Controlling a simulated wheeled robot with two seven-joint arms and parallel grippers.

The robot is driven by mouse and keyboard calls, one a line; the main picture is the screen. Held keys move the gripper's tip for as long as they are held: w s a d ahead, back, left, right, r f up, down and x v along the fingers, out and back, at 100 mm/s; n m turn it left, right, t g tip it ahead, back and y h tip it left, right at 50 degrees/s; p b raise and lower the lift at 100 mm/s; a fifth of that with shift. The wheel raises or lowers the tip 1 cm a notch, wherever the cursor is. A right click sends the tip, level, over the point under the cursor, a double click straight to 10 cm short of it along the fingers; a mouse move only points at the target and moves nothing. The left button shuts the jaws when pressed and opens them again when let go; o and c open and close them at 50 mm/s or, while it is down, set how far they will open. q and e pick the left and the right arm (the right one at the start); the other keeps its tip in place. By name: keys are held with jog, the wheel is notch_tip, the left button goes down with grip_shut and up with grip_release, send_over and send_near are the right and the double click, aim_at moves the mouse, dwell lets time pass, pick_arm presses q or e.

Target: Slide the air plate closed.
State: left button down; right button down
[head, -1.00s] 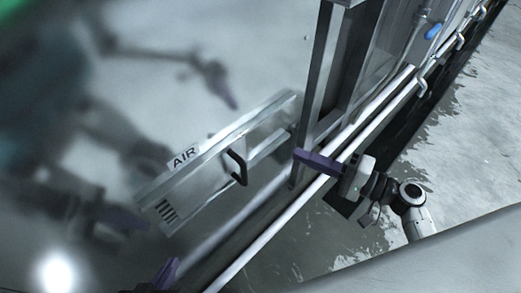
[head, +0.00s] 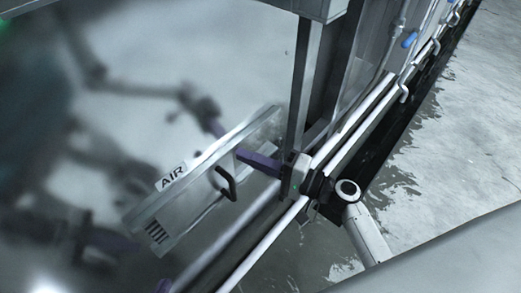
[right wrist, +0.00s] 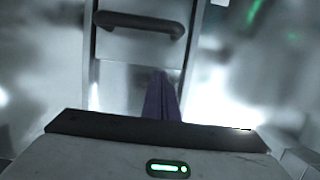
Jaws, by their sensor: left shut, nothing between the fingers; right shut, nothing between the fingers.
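The air plate (head: 212,187) is a bare metal panel in a slanted frame under a white AIR label (head: 172,176). Its black bar handle (head: 226,183) stands out from it; the handle (right wrist: 140,24) also crosses the top of the right wrist view. Dark vent slots (head: 156,233) show at the frame's lower left end. My right gripper (head: 240,155) is shut and empty, its purple fingers beside the handle on the right. In the right wrist view its shut fingers (right wrist: 162,85) point toward the handle, apart from it. Only a purple tip of my left gripper (head: 164,286) shows at the bottom edge.
A metal post (head: 300,100) rises just right of my right gripper. Long rails (head: 345,150) run diagonally beside my right arm. The shiny wall on the left carries blurred reflections of arms. A pale surface (head: 440,265) fills the lower right corner.

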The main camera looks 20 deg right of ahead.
pick_arm(q)
jog(key=shift+w, duration=0.1)
pick_arm(e)
jog(key=shift+s+a, duration=0.15)
jog(key=shift+a, duration=0.05)
jog(key=shift+s+a, duration=0.35)
jog(key=shift+a, duration=0.35)
jog(key=shift+s+a, duration=0.4)
jog(key=shift+a, duration=0.25)
jog(key=shift+s+a, duration=0.35)
jog(key=shift+a, duration=0.35)
jog(key=shift+w+d+f+b, duration=0.1)
jog(key=shift+w+d+b, duration=0.05)
jog(key=shift+d+b, duration=0.2)
jog(key=b, duration=0.1)
send_near(226, 165)
jog(key=d, duration=0.5)
pick_arm(q)
jog(key=shift+w+d+f, duration=0.25)
jog(key=shift+d+f, duration=0.05)
jog(key=shift+f, duration=0.05)
pick_arm(e)
jog(key=shift+d, duration=0.2)
